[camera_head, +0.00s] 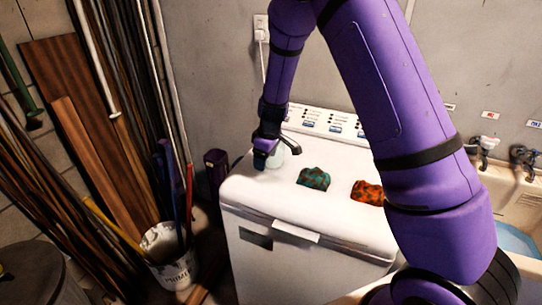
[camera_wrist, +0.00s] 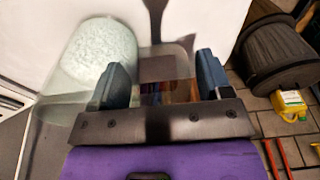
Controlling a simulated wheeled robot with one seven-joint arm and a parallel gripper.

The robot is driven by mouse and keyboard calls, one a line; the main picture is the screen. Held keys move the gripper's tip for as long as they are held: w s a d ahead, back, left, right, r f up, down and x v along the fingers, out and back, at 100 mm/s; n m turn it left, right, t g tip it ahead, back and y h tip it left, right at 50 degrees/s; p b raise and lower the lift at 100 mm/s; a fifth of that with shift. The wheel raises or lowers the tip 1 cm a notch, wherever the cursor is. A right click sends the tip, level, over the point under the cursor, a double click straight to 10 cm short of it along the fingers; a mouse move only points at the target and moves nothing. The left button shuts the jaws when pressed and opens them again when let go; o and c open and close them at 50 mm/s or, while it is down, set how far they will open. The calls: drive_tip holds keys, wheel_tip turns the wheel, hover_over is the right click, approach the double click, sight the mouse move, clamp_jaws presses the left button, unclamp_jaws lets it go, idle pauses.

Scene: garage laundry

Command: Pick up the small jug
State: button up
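A small pale, partly see-through jug (camera_head: 277,158) stands on the white washing machine's top at its back left corner, partly hidden by my gripper (camera_head: 266,155). In the wrist view a pale, speckled round form (camera_wrist: 100,55), apparently the jug, is left of my gripper (camera_wrist: 164,82). Clear, glass-like surfaces reach from it to between the fingers. The two dark fingers are wide apart. Whether either finger touches the jug, I cannot tell.
A teal patterned cloth (camera_head: 314,178) and an orange patterned cloth (camera_head: 367,192) lie on the washing machine (camera_head: 260,195). A white bucket (camera_head: 170,262) and leaning boards (camera_head: 95,165) are at left. A sink (camera_head: 520,205) is at right. A yellow bottle (camera_wrist: 291,105) is on the floor.

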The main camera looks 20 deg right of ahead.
drive_tip(key=c, duration=0.8)
drive_tip(key=shift+r, duration=0.1)
